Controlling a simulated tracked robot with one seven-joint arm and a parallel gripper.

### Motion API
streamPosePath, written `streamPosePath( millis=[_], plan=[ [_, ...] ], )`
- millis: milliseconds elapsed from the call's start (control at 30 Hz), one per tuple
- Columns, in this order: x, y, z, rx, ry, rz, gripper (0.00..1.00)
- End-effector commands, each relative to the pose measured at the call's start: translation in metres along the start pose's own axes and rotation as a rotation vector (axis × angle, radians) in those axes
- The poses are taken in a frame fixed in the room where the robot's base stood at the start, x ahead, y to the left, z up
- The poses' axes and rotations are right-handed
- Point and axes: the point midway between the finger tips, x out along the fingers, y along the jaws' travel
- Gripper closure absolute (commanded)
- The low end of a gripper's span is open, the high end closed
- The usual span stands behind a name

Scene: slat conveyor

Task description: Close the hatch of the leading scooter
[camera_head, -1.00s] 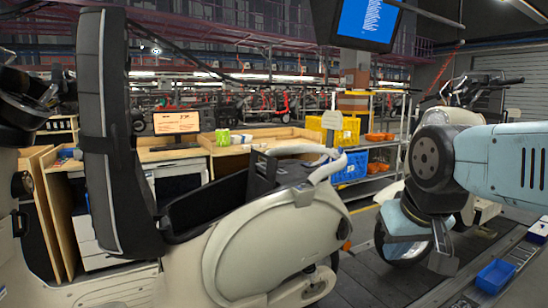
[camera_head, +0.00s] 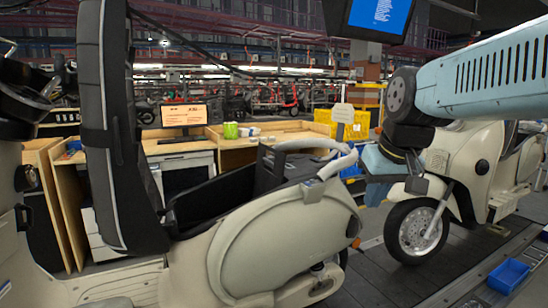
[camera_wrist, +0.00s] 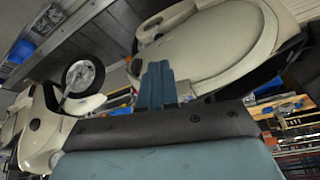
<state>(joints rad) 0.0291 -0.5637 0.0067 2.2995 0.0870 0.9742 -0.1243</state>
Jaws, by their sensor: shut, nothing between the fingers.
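The near cream scooter (camera_head: 285,245) fills the left and middle of the head view. Its black seat hatch (camera_head: 108,130) stands open, nearly upright, at the left of the dark storage well (camera_head: 205,200). In the wrist view the scooter's cream side panel (camera_wrist: 215,45) shows, tilted by the camera angle. My gripper (camera_wrist: 155,80) is shut and empty, with its blue fingers together in front of that panel. In the head view my gripper (camera_head: 378,163) is at the right of the scooter's grab rail, well apart from the hatch; its fingertips are hard to make out there.
A second cream scooter (camera_head: 465,160) stands behind at the right, partly covered by my arm. A blue bin (camera_head: 508,276) lies by the conveyor edge at lower right. A wooden workbench (camera_head: 255,140) and a hanging monitor (camera_head: 375,18) are beyond the near scooter.

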Motion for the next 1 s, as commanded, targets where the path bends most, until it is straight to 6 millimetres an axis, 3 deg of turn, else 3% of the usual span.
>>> streamPosePath(
  millis=[100, 467, 800, 1000],
  plan=[
    [-0.001, -0.007, -0.046, -0.027, -0.029, -0.037, 1.00],
    [0.016, -0.026, -0.176, -0.118, -0.090, -0.187, 1.00],
    [0.058, -0.035, -0.287, -0.207, -0.113, -0.369, 1.00],
    [0.087, -0.035, -0.341, -0.254, -0.106, -0.481, 1.00]
  ],
)
